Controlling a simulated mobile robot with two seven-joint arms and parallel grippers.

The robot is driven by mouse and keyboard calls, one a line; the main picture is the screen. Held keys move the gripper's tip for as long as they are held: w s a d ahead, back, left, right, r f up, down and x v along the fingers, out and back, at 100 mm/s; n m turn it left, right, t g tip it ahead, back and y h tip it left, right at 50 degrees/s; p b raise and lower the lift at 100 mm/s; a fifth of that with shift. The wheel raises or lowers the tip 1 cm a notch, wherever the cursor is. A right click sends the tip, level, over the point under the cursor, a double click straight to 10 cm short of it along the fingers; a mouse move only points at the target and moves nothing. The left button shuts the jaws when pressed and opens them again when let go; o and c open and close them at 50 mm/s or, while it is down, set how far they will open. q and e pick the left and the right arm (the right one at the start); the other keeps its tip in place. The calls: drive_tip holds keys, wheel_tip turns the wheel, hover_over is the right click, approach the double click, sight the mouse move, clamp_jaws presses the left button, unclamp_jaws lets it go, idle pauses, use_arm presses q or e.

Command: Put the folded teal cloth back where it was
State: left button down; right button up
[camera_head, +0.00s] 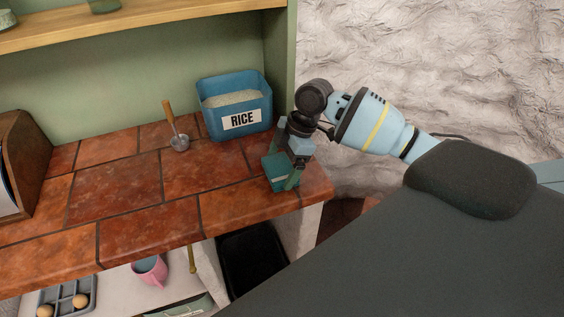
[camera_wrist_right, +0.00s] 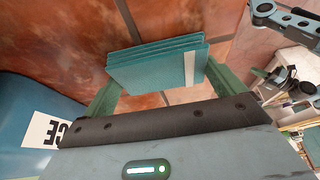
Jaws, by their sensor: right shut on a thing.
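The folded teal cloth (camera_head: 277,172) is a small layered block with a pale stripe, at the right end of the tiled counter in the head view. My right gripper (camera_head: 284,174) is shut on it from above. In the right wrist view the cloth (camera_wrist_right: 155,64) sits between the two green fingers of the right gripper (camera_wrist_right: 160,88), with tiles behind it. I cannot tell whether the cloth touches the counter. My left gripper is not seen in the head view.
A blue rice bin (camera_head: 236,105) stands behind the cloth, near the wall. A small ladle with a wooden handle (camera_head: 176,126) is left of the bin. The tiled counter (camera_head: 115,190) is clear at centre. A pink mug (camera_head: 150,271) and egg tray (camera_head: 55,297) are below.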

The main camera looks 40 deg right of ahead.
drive_tip(key=o, duration=0.6)
drive_tip(key=v, duration=1.2)
drive_tip(key=shift+d, duration=0.1)
